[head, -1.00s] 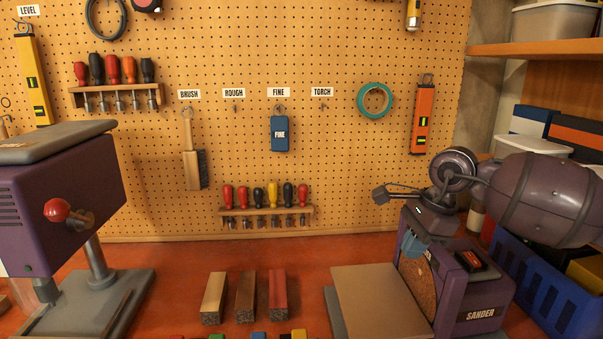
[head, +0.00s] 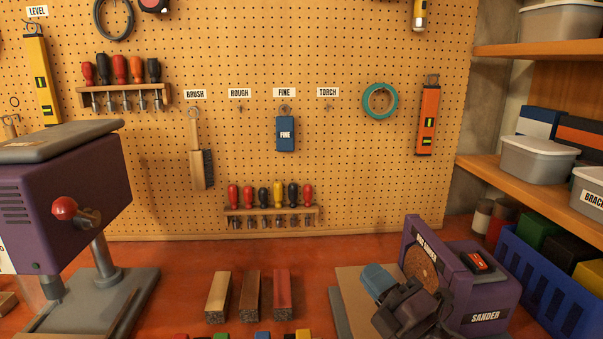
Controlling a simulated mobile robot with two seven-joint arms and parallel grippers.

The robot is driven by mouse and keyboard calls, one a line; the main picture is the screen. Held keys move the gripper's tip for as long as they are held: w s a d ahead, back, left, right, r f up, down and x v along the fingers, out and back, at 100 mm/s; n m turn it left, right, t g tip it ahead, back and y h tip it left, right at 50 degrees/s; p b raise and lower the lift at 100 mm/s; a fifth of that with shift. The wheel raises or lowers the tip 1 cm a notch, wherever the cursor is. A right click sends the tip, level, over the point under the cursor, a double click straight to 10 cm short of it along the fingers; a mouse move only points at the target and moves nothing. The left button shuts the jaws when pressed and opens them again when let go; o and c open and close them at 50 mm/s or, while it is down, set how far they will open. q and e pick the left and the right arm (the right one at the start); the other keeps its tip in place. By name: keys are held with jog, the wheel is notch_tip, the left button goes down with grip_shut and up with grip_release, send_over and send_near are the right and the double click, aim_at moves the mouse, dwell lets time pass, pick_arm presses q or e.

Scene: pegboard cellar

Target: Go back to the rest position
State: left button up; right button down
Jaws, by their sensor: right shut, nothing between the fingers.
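My right gripper (head: 404,312) is low at the bottom of the head view, in front of the sander (head: 487,290) and over the sander's flat table (head: 352,288). The dark gripper body covers part of that table and of the sander's lower front. The jaws are shut and empty, though the fingertips are hard to make out. My left gripper is not in view.
A purple drill press (head: 70,200) stands at the left. Three wooden blocks (head: 250,297) lie in the middle of the red bench. A blue crate (head: 545,290) is at the right. The pegboard (head: 340,170) behind holds tools.

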jog(key=s+d+f+m+g+h, duration=0.2)
jog(key=s+d+f+m+h, duration=0.1)
jog(key=d+f+m+h, duration=0.5)
jog(key=s+d+f+m+g+h, duration=0.2)
jog(key=s+d+f+m+h, duration=0.3)
jog(key=m, duration=0.4)
jog(key=s+d+f+m+g, duration=0.1)
jog(key=s+f+m+g, duration=0.4)
jog(key=s, duration=0.4)
jog(key=s+d+f+m+g, duration=0.25)
jog(key=s+f+g, duration=0.35)
jog(key=s, duration=0.4)
jog(key=w+f+t, duration=0.7)
jog(key=f+t, duration=0.1)
jog(key=f, duration=0.3)
jog(key=shift+w+a, duration=0.25)
jog(key=shift+a, duration=0.1)
jog(key=shift+a, duration=0.1)
